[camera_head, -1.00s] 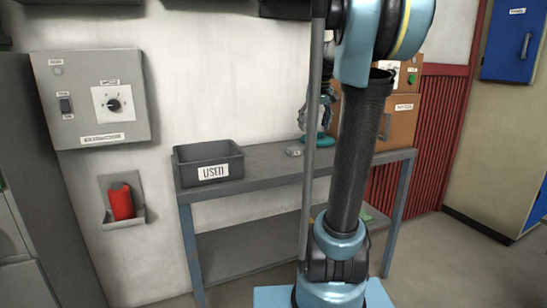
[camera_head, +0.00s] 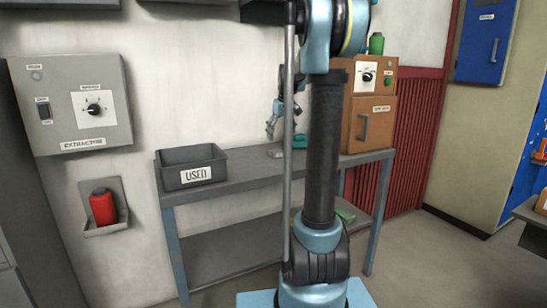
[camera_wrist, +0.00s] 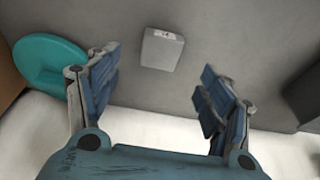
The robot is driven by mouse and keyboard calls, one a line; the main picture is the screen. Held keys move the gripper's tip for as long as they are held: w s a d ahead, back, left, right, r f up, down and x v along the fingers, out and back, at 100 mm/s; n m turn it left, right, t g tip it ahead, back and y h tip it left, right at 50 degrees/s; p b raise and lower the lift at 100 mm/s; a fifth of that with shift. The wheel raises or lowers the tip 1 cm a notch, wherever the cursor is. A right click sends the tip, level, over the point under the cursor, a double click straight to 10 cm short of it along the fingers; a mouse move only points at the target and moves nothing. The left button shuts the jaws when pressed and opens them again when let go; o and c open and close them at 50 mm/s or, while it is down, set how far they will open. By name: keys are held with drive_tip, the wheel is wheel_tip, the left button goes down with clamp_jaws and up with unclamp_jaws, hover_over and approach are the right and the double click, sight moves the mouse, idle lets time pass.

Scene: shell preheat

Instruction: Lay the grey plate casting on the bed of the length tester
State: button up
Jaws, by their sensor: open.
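A small light grey block (camera_wrist: 162,49) with a white marking on one end lies flat on the bench; it looks like the grey plate casting. In the head view it is the small grey piece (camera_head: 275,153) right of the bin. My gripper (camera_wrist: 158,80) is open and empty, its fingers spread either side of the block's line and apart from it. In the head view my gripper (camera_head: 271,128) hangs above the bench near the block, partly behind my arm. I cannot pick out the length tester in either view.
A teal round-based object (camera_wrist: 48,66) stands close to one finger. A grey bin marked USED (camera_head: 190,176) is on the bench's (camera_head: 232,184) left end. An orange-brown cabinet (camera_head: 368,112) with a green item (camera_head: 376,43) on top stands at the right end.

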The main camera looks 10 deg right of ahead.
sight(276, 151)
drive_tip(key=x, duration=0.3)
drive_tip(key=shift+w+f, duration=0.1)
drive_tip(key=shift+f, duration=0.15)
drive_tip(key=shift+a+x, duration=0.1)
drive_tip(key=shift+x, duration=1.2)
drive_tip(key=shift+a+x, duration=0.15)
drive_tip(key=shift+x, duration=1.15)
drive_tip(key=shift+w, duration=0.15)
drive_tip(key=c, duration=1.4)
drive_tip(key=shift+r, duration=0.15)
wheel_tip(276, 151, up, 10)
